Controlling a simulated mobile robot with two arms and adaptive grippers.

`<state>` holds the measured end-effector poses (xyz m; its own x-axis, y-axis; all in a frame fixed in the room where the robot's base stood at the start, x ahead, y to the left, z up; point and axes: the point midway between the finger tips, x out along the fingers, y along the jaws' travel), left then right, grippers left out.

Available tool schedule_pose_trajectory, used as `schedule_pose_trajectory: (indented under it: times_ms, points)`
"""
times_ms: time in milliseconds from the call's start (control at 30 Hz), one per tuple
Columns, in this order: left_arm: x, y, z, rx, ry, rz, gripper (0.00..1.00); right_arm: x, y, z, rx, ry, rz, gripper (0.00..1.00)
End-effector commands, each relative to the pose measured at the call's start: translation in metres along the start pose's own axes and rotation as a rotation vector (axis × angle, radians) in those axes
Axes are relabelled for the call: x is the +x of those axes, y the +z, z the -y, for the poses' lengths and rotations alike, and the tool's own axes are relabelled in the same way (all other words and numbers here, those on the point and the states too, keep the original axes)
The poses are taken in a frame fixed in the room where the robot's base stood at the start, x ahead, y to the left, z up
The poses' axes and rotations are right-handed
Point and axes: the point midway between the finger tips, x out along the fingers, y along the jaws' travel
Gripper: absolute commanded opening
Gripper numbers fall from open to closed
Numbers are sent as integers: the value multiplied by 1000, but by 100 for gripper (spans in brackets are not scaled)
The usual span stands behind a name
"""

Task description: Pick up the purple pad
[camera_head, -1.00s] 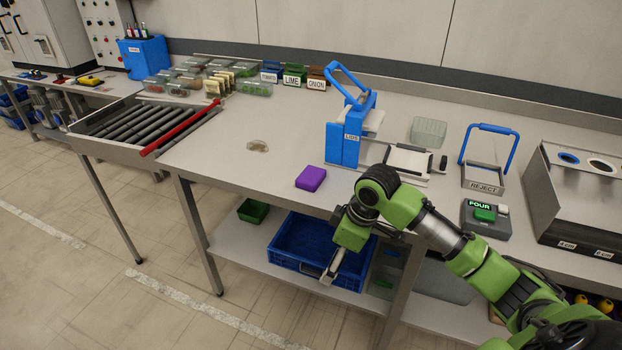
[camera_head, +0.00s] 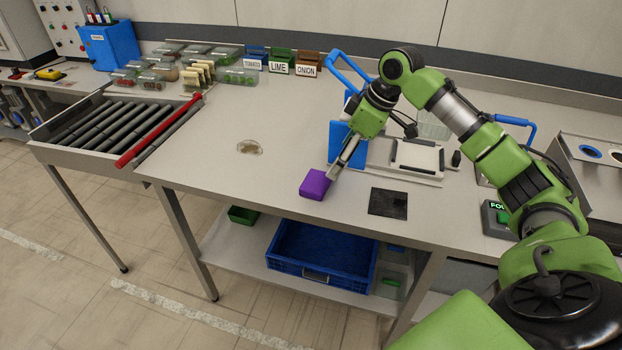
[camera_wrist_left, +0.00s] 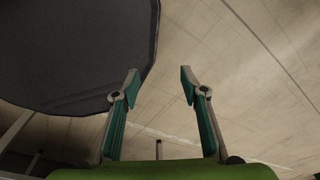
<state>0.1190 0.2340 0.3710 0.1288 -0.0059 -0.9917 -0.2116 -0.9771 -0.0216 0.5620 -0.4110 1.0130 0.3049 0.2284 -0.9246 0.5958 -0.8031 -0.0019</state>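The purple pad (camera_head: 315,185) is a small block near the front edge of the grey table in the head view. My right gripper (camera_head: 334,174) comes down from above, with its fingertips at the pad's upper right edge. The fingers overlap in this view, so I cannot tell whether they are around the pad or only beside it. The pad appears to rest on the table. My left gripper (camera_wrist_left: 158,80) is open and empty in the left wrist view, with floor behind it. It does not show in the head view.
A black square (camera_head: 388,202) lies right of the pad. A blue slicer stand (camera_head: 342,146) stands behind the gripper. A roller conveyor (camera_head: 115,125) is at the left. A blue crate (camera_head: 320,278) sits on the lower shelf. The table left of the pad is mostly clear.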

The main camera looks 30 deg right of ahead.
Motion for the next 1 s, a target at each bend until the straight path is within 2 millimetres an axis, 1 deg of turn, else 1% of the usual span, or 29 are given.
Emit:
schedule_pose_trajectory:
  times_ms: [33,100,200,267,367,467,533,633,700,800,900,1000]
  points:
    - [-3,13,-2,0,2,18,40,11,0,1,1,-3,2,82]
    - [-6,30,-5,0,6,42,40,26,-1,1,1,-4,2,82]
    - [-9,49,-8,0,9,69,40,42,-1,0,1,-3,0,82]
    - [-10,54,-8,0,10,76,40,50,-1,1,0,-2,0,82]
    - [-10,52,-8,1,10,73,40,57,-1,0,0,0,0,82]
    - [-11,38,-6,1,7,55,40,62,-3,0,0,-1,-1,82]
    - [-14,25,-4,1,5,36,40,70,-7,-1,0,-2,-1,82]
    - [-20,12,-3,1,4,17,40,84,-14,-2,1,-3,-1,82]
    - [-21,11,-3,1,4,16,40,96,-14,-3,0,-1,0,82]
    - [-22,14,-3,1,4,22,40,106,-13,-3,1,-1,1,82]
    - [-23,20,-4,1,5,30,40,111,-13,-3,0,1,0,82]
    - [-23,25,-4,1,6,37,40,111,-13,-4,-1,1,0,82]
